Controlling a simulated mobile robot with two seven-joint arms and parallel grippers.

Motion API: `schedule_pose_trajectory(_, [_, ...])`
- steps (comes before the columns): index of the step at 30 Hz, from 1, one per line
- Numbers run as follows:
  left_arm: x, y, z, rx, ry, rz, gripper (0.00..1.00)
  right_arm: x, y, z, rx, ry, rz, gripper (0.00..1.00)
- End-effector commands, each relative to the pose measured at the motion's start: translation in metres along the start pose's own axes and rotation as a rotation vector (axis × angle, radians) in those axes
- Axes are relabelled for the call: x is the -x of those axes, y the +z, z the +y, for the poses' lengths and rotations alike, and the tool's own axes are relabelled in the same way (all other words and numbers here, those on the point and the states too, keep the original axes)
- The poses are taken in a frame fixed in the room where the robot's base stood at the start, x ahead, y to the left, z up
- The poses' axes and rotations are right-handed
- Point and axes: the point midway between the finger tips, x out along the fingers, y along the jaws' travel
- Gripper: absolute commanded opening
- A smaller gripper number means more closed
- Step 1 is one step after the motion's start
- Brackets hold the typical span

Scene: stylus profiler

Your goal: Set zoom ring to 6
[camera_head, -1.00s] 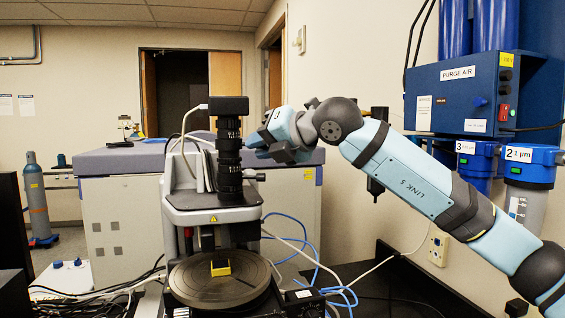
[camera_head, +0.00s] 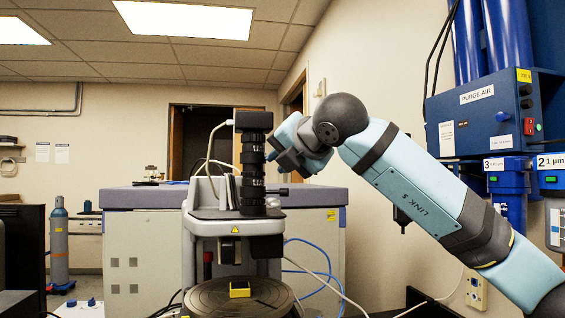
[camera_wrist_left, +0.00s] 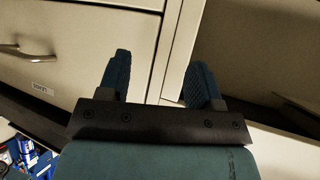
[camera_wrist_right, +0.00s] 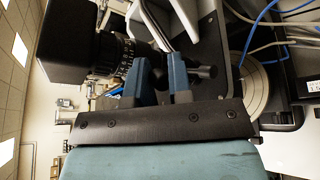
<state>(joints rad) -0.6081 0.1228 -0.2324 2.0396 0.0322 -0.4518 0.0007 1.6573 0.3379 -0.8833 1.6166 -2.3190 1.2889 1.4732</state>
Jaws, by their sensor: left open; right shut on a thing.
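The black zoom lens column (camera_head: 253,165) stands upright above the profiler's stage in the head view. In the right wrist view, the zoom ring (camera_wrist_right: 127,62) shows fine white marks on its barrel; I cannot read its setting. My right gripper (camera_head: 272,157) reaches the column from the right, at its upper-middle part. In the right wrist view, its blue fingers (camera_wrist_right: 162,80) are closed at the ring's side; the exact contact is partly hidden. My left gripper (camera_wrist_left: 160,85) is open and empty, facing pale cabinet fronts, and is outside the head view.
A round dark stage (camera_head: 215,298) bears a small yellow and black block (camera_head: 240,289) below the column. A dark side knob (camera_wrist_right: 204,73) sits close to my right fingers. Blue cables (camera_head: 315,265) hang behind right. A blue purge-air unit (camera_head: 480,110) is on the right wall.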

Motion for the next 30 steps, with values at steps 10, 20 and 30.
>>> schedule_pose_trajectory(10, [-0.001,0.003,0.001,0.001,0.0,-0.005,0.59,0.0,0.0,0.0,0.0,0.001,0.0,0.29])
schedule_pose_trajectory(20, [-0.007,0.012,0.0,0.005,0.003,-0.011,0.59,0.046,-0.001,-0.001,0.002,0.003,-0.002,0.29])
schedule_pose_trajectory(30, [-0.012,0.017,0.0,0.016,0.005,-0.018,0.59,0.118,-0.001,0.0,0.001,0.002,-0.002,0.29])
